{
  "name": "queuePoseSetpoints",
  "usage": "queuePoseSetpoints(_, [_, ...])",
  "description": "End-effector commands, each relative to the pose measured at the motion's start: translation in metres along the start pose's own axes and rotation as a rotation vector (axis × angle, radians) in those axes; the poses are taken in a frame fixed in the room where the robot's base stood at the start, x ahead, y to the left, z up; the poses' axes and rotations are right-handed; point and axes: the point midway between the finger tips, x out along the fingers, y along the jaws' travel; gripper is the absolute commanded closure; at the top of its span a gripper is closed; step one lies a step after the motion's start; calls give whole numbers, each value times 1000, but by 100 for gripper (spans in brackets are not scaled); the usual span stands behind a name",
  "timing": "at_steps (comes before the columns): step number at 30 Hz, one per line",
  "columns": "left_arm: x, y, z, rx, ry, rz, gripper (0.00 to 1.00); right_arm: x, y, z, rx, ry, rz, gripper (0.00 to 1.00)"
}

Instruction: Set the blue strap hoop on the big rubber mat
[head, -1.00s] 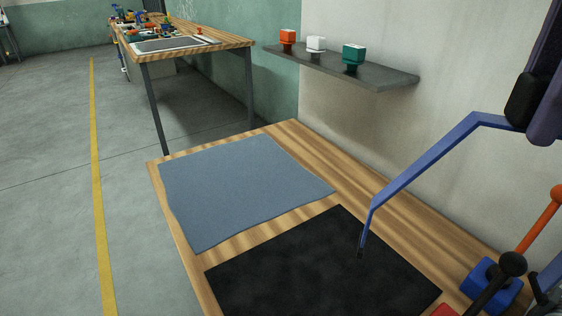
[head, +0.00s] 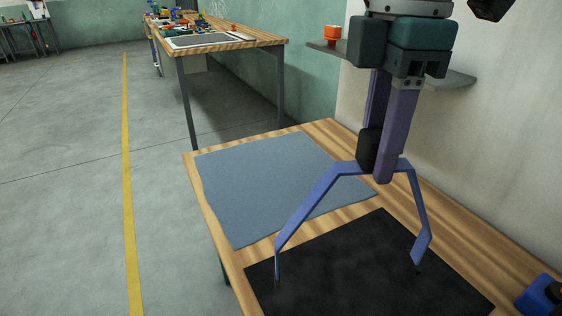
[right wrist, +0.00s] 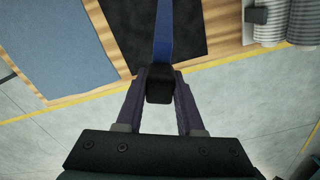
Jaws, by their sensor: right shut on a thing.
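My right gripper (head: 382,165) is shut on the blue strap hoop (head: 315,205), at the black block on its top bar. The hoop is an angular arch with two legs pointing down. Both leg ends appear over the black rubber mat (head: 345,270); I cannot tell whether they touch it. In the right wrist view, the fingertips (right wrist: 160,80) close on the black block, and the hoop's blue strap (right wrist: 163,35) runs over the black mat (right wrist: 125,25). My left gripper is not in view.
A blue-grey mat (head: 265,180) lies behind the black mat on the wooden table (head: 225,243). A wall shelf (head: 455,78) carries an orange item (head: 333,33). A blue object (head: 540,297) stands at the right edge. Grey rolls (right wrist: 303,20) show in the right wrist view.

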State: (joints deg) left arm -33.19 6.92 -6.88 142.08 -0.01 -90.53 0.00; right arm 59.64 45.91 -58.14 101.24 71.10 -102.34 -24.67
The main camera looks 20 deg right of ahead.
Motion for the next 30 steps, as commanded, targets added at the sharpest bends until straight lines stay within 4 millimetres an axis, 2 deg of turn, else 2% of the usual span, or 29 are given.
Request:
queuePoseSetpoints(1, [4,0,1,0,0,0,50,18,-1,1,2,-3,-5,100])
queuePoseSetpoints(6, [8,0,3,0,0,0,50,54,0,0,0,-1,-2,100])
queuePoseSetpoints(11, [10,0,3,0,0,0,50,68,0,0,1,1,0,100])
queuePoseSetpoints(18, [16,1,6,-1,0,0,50,104,0,0,1,-1,-1,100])
queuePoseSetpoints(21, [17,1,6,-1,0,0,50,110,0,0,0,-1,1,100])
queuePoseSetpoints(30, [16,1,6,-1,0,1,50,111,0,0,0,0,1,100])
